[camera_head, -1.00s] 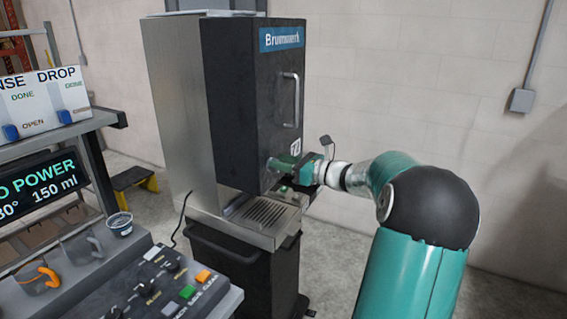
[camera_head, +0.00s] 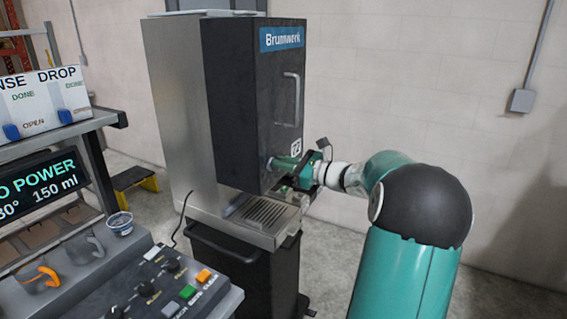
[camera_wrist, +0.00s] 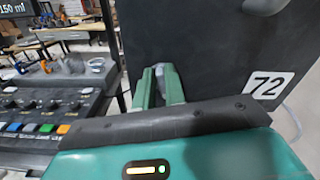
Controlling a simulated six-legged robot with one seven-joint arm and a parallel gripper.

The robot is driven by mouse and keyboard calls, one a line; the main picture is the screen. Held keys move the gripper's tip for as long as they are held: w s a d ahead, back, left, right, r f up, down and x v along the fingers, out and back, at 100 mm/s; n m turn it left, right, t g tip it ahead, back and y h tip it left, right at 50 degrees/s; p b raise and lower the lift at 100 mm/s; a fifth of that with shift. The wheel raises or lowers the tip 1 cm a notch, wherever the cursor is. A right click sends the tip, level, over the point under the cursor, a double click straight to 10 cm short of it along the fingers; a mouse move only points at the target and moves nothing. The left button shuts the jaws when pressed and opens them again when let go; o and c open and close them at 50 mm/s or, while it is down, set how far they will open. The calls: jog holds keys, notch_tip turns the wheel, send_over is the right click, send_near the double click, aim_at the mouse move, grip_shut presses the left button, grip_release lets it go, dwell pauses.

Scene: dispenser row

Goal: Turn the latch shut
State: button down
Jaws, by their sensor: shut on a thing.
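The tall dispenser labelled "Brunnwerk" has a dark door (camera_head: 250,100) with a vertical bar handle (camera_head: 290,102), and the door looks closed. My gripper (camera_head: 274,162) is at the door's lower edge, below the handle and beside the number tag (camera_head: 296,146). In the wrist view my green fingers (camera_wrist: 160,82) are shut on a small grey part, which I take to be the latch (camera_wrist: 160,75). The fingers hide most of it, so I cannot tell its exact angle. The wrist view also shows the door (camera_wrist: 200,50) and the tag 72 (camera_wrist: 269,85).
A drip tray (camera_head: 265,213) juts out under the door and my gripper. A control panel (camera_head: 165,285) with knobs and buttons, and a small cup (camera_head: 120,223), stand at left. The floor right of the dispenser is clear up to the wall (camera_head: 420,80).

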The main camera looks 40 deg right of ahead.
jog(key=n, duration=0.4)
jog(key=a+n, duration=0.1)
jog(key=n, duration=0.3)
jog(key=f+n, duration=0.1)
jog(key=n, duration=0.2)
jog(key=shift+s+a+f+n, duration=0.1)
jog(key=shift+s+a+n, duration=0.05)
jog(key=shift+n, duration=0.25)
jog(key=shift+f+n, duration=0.25)
jog(key=shift+n, duration=1.55)
jog(key=c, duration=1.5)
grip_release()
jog(key=shift+o, duration=0.2)
jog(key=shift+s, duration=0.1)
